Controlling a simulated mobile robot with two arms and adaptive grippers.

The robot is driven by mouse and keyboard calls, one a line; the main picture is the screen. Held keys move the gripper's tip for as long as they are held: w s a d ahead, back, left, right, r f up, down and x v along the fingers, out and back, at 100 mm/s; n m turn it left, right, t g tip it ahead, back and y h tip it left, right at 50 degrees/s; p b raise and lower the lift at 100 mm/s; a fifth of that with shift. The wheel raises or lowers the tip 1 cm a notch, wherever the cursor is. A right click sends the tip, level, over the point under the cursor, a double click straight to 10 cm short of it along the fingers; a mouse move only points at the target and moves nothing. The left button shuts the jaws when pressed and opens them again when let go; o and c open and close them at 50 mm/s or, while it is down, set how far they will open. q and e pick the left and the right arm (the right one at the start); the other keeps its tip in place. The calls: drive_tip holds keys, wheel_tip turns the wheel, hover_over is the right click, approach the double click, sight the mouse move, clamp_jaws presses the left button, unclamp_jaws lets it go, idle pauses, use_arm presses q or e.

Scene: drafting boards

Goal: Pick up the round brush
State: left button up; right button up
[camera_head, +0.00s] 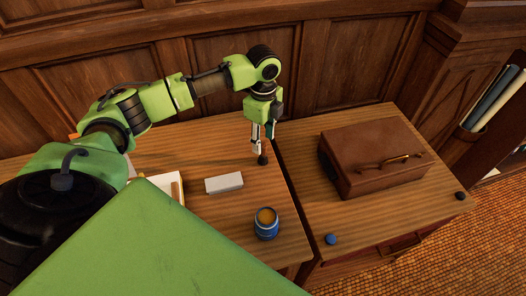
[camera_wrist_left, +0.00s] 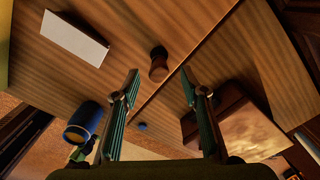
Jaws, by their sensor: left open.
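The round brush appears to be a small object with a dark knob and brown body (camera_wrist_left: 158,66) on the wooden desk top in the left wrist view. In the head view its dark part (camera_head: 262,160) shows just below my left gripper (camera_head: 262,143). The left gripper is open and points down; in the wrist view its fingers (camera_wrist_left: 160,82) are spread, with the brush beyond the tips and roughly between them. Nothing is held. My right gripper is not in view.
A grey-white block (camera_head: 224,183) and a blue jar (camera_head: 266,223) with orange contents stand on the same desk. A tray (camera_head: 166,187) lies at left. A brown leather case (camera_head: 372,158) and small dark and blue knobs sit on the right desk, past a narrow gap.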

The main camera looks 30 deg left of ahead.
sight(263, 145)
use_arm(q)
wheel_tip(263, 145, down, 2)
drive_tip(key=shift+s+f, duration=0.15)
drive_tip(key=shift+f, duration=0.1)
drive_tip(key=shift+f+p, duration=0.3)
drive_tip(key=shift+f, duration=0.25)
clamp_jaws()
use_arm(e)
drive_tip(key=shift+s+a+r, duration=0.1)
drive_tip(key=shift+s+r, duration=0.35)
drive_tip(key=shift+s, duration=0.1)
